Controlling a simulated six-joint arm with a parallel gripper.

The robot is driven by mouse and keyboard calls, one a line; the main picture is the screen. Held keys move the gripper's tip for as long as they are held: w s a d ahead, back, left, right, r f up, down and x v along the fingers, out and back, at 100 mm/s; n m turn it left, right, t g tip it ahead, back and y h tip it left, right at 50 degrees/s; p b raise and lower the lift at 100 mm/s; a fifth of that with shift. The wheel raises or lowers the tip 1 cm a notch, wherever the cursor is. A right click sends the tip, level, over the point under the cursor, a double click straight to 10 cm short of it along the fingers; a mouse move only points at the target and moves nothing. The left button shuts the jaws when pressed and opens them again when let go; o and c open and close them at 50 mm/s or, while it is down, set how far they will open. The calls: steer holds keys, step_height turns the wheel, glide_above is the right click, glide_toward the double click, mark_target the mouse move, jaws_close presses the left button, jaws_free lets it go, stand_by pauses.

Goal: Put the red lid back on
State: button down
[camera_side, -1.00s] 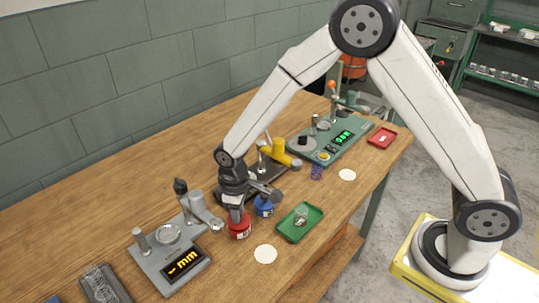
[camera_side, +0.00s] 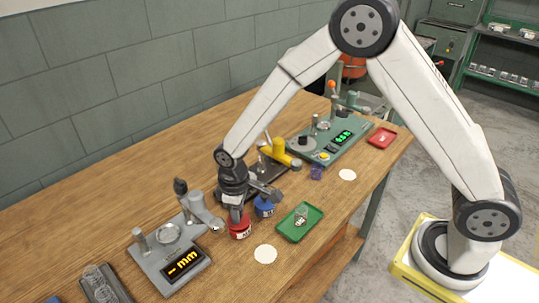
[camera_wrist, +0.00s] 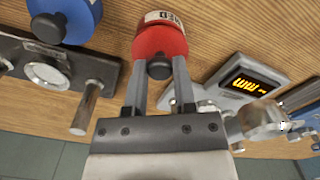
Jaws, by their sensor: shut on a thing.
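The red lid (camera_wrist: 160,43) has a black knob (camera_wrist: 159,67), and my gripper (camera_wrist: 158,72) is shut on that knob in the wrist view. The red jar (camera_side: 240,230) stands upright on the bench in the side view, directly below my gripper (camera_side: 237,210). Its white label reading RED shows in the wrist view (camera_wrist: 164,17). The lid lines up with the jar and looks to be on or very close to its top. I cannot tell whether it is fully seated, as the fingers hide much of the rim.
A blue jar (camera_side: 264,208) stands close beside the red one. A grey gauge with an orange display (camera_side: 182,264) is to the left. A green tray (camera_side: 296,232) holds a small clear container. White discs (camera_side: 265,254) lie on the bench. A green machine (camera_side: 335,146) stands farther back.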

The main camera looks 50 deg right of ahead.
steer(key=shift+f, duration=0.45)
stand_by(0.3)
jaws_free()
steer(key=shift+r, duration=0.15)
stand_by(0.4)
steer(key=shift+r, duration=1.6)
steer(key=shift+r, duration=2.5)
